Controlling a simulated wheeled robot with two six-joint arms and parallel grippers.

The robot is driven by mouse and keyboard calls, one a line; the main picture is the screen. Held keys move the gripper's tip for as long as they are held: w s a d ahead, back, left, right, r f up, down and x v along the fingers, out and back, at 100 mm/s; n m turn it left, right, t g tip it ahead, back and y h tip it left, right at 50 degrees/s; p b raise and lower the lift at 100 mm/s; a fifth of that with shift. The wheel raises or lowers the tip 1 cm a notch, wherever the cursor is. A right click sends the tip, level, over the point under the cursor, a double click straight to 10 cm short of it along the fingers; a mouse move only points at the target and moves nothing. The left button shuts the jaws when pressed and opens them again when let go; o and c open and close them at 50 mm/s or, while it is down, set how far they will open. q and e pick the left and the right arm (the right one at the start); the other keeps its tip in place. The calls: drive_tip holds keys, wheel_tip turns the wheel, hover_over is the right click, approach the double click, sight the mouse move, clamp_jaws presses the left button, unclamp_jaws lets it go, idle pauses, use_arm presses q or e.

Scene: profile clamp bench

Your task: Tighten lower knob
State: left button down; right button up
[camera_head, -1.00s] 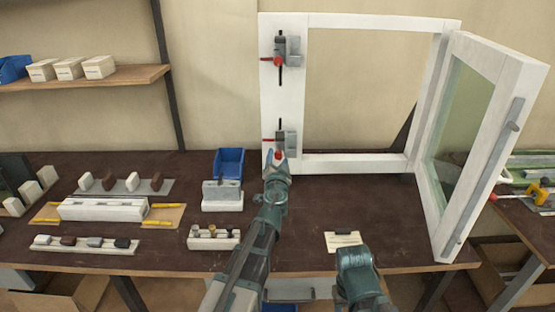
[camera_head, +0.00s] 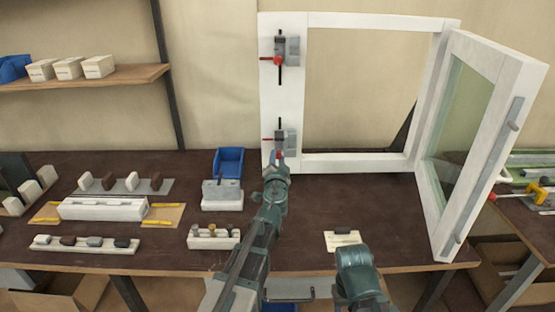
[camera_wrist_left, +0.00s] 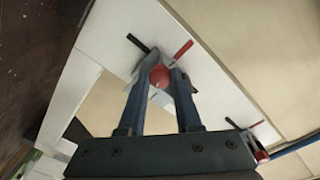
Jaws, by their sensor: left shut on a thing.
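The lower clamp (camera_head: 280,138) sits on the left post of the white frame (camera_head: 283,95), with a red bar and a black bar. Its round red knob (camera_wrist_left: 160,75) shows between my left fingertips in the left wrist view. My left gripper (camera_head: 277,160) is at this knob and shut on it; in the head view the fingers mostly hide the knob. The upper clamp (camera_head: 281,47), with its own red knob (camera_head: 277,60), is higher on the same post, clear of my gripper.
The frame's glazed sash (camera_head: 475,140) stands swung open on the right. A blue bin (camera_head: 229,161) and a grey-white block (camera_head: 222,195) stand left of my left arm. A small card (camera_head: 342,241) lies near the table's front edge. The tabletop right of my arm is mostly clear.

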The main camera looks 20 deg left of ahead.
use_arm(q)
drive_tip(key=m, duration=0.4)
drive_tip(key=shift+m+p, duration=0.35)
drive_tip(key=shift+m, duration=1.85)
use_arm(e)
drive_tip(key=shift+r, duration=0.35)
use_arm(q)
drive_tip(key=c, duration=0.6)
unclamp_jaws()
